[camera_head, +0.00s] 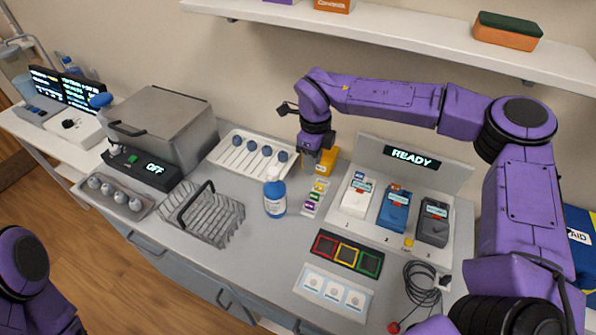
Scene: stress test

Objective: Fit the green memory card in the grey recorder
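The grey recorder (433,222) stands upright at the right end of a row, above the number 3, under a panel reading READY. A pale strip (308,213) holds small coloured cards, and a small green card (312,197) shows among them. My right gripper (309,154) points down above the counter, just behind the card strip and beside a yellow box. Its fingertips are small and dark, so I cannot tell whether they are open or hold anything. My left gripper is out of view; only part of my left arm shows at the lower left.
A white recorder (356,197) and a blue recorder (393,209) stand left of the grey one. A blue bottle (275,196) stands left of the strip. A three-colour tray (347,253), a white card (333,292) and a coiled cable (421,285) lie in front.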

